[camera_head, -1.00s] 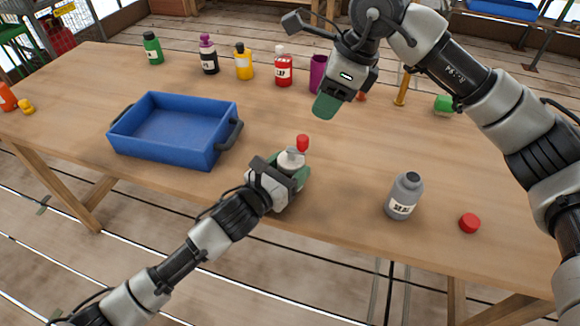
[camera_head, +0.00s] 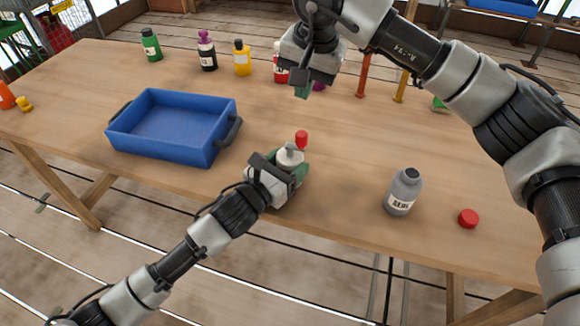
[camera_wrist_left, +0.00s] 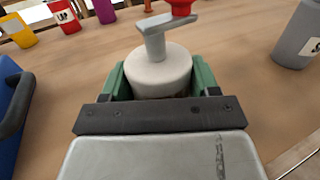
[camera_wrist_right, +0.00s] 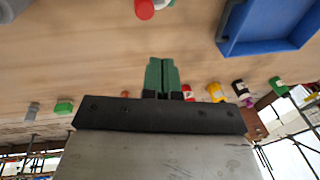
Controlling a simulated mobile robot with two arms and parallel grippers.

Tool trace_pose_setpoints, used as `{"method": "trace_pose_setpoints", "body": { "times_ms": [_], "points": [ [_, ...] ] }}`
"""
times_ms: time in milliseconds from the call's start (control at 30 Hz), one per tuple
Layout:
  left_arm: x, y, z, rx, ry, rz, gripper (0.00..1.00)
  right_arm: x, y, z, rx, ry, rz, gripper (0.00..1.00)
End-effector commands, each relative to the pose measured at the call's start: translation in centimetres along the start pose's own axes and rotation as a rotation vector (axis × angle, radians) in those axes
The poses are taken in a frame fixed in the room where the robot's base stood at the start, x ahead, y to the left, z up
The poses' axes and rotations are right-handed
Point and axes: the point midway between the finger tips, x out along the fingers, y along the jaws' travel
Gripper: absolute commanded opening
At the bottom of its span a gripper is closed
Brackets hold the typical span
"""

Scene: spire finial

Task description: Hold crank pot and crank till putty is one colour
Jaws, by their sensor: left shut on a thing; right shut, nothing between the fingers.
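The crank pot (camera_head: 289,157) is a small pale pot near the table's front edge, with a crank and a red knob (camera_head: 302,137) on top. My left gripper (camera_head: 287,170) is shut on the pot's sides. In the left wrist view the white lid (camera_wrist_left: 160,72) sits between the green fingers, with the grey crank (camera_wrist_left: 156,36) above it. The putty is hidden inside. My right gripper (camera_head: 304,91) is shut and empty, held above the table behind the pot. In the right wrist view its green fingers (camera_wrist_right: 162,76) are together, apart from the red knob (camera_wrist_right: 145,8).
A blue tray (camera_head: 222,147) stands left of the pot. A grey bottle (camera_head: 404,192) and a red cap (camera_head: 468,218) are on the right. Several coloured bottles line the back, including a yellow one (camera_head: 242,60). Table around the knob is clear.

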Motion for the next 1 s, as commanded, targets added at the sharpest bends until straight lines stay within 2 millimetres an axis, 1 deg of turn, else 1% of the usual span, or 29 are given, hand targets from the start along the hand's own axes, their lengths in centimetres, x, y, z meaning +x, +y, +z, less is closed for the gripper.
{"method": "trace_pose_setpoints", "body": {
  "times_ms": [33,100,200,300,400,567,900,1000],
  "points": [
    [0.0,0.0,-0.1,0.000,0.001,0.000,0.34,0.0,-0.3,-0.1,-0.092,0.013,0.012,0.00],
    [0.0,0.0,-0.1,0.000,0.001,0.000,0.34,0.1,-0.7,-0.2,-0.222,0.026,0.031,0.00],
    [0.0,0.0,-0.1,0.000,0.001,0.000,0.34,0.1,-1.0,-0.4,-0.376,0.041,0.054,0.00],
    [0.0,0.0,-0.1,0.000,0.001,0.000,0.34,0.1,-1.3,-0.5,-0.487,0.049,0.073,0.00],
    [0.0,0.0,-0.1,0.000,0.001,0.000,0.34,0.2,-1.4,-0.6,-0.552,0.053,0.084,0.00],
    [0.0,0.0,-0.1,0.000,0.001,0.000,0.34,0.9,-1.3,-0.6,-0.585,0.053,0.090,0.00],
    [0.0,0.0,0.0,0.000,0.001,0.000,0.34,4.8,-0.6,-0.2,-0.583,0.053,0.090,0.00],
    [0.0,0.0,0.0,0.000,0.001,0.000,0.34,5.7,-0.4,-0.1,-0.582,0.054,0.089,0.00]
  ]
}}
